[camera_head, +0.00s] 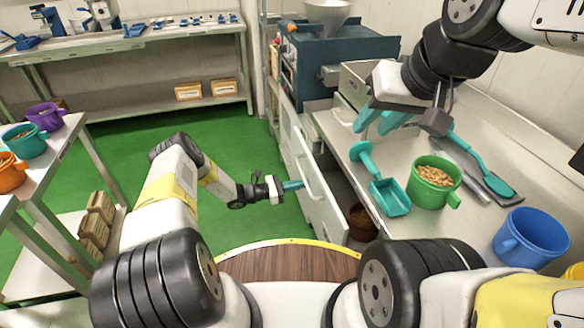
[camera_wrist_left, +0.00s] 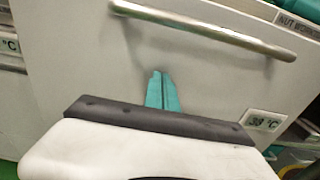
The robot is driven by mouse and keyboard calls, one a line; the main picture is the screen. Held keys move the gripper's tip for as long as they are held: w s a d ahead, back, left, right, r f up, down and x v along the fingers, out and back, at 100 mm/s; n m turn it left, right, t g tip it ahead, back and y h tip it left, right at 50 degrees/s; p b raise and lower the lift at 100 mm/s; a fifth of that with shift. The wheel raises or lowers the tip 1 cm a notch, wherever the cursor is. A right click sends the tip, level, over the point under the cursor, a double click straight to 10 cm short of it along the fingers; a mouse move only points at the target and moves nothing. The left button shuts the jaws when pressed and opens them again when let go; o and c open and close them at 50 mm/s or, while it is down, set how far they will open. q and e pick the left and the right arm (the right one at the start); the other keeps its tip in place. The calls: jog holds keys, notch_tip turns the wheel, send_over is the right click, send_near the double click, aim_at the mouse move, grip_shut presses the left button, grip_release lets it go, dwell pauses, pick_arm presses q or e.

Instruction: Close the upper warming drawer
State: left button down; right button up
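The open warming drawer (camera_head: 322,200) juts out from under the counter, with its pale front panel facing left and a brown pot (camera_head: 361,222) inside. In the left wrist view its front (camera_wrist_left: 215,80) fills the picture, with a metal bar handle (camera_wrist_left: 200,28) and a small temperature display. My left gripper (camera_head: 293,185) is at the outside of this front; its teal fingers (camera_wrist_left: 161,90) are together, empty, pointing at the panel below the handle. I cannot tell if they touch it. My right gripper (camera_head: 380,120) is over the counter, fingers apart and empty.
On the counter (camera_head: 330,125) are a teal scoop (camera_head: 388,196), a green pot of nuts (camera_head: 433,183), a teal spatula (camera_head: 490,172) and a blue pot (camera_head: 532,238). A blue machine (camera_head: 340,55) stands behind. Green floor (camera_head: 235,145) is clear left of the drawer.

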pick_arm(q)
jog(key=x, duration=1.2)
jog(key=shift+d+r, duration=0.1)
